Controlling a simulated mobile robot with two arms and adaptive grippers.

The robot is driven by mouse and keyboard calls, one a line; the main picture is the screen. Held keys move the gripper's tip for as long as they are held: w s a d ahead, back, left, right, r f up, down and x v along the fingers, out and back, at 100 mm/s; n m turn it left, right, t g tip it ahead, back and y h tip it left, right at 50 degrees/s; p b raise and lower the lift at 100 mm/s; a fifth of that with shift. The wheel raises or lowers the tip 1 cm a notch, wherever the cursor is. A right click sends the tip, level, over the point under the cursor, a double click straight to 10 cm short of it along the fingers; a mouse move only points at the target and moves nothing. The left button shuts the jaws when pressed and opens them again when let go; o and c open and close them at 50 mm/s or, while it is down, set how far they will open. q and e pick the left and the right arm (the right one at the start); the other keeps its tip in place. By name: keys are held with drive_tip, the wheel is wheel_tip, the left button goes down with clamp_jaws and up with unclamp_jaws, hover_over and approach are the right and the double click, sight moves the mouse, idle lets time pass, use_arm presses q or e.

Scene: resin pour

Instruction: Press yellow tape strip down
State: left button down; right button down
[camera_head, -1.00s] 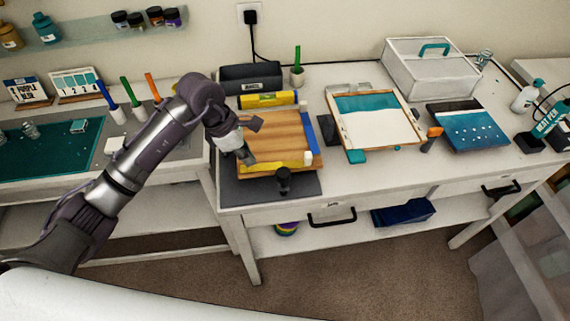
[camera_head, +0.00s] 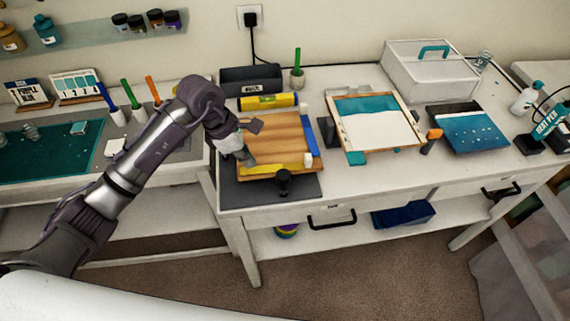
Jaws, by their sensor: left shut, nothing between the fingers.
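The yellow tape strip (camera_head: 285,169) runs along the front edge of the wooden board (camera_head: 278,138), which lies on a dark mat (camera_head: 240,192). A blue strip (camera_head: 310,136) lies along the board's right edge. My left gripper (camera_head: 250,161) is shut and empty, with its tips low over the board's front left part, close to the left end of the yellow strip. I cannot tell whether the tips touch the strip; the gripper hides part of the board's left side. My right gripper is not in view.
A black-knobbed tool (camera_head: 284,180) stands in front of the board. Coloured markers (camera_head: 133,97) stand at the left. Bare table lies right of the mat.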

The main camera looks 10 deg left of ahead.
sight(277, 168)
use_arm(q)
drive_tip(key=shift+f+b, duration=1.25)
drive_tip(key=shift+d, duration=0.15)
idle(0.4)
drive_tip(key=shift+w+d+f+b, duration=0.15)
drive_tip(key=shift+d+b, duration=0.3)
drive_tip(key=shift+d, duration=0.45)
drive_tip(key=shift+d, duration=0.4)
drive_tip(key=shift+w+d+b, duration=0.25)
drive_tip(key=shift+d+b, duration=0.05)
drive_tip(key=shift+d, duration=0.5)
drive_tip(key=shift+w+d+b, duration=0.25)
drive_tip(key=shift+d, duration=0.55)
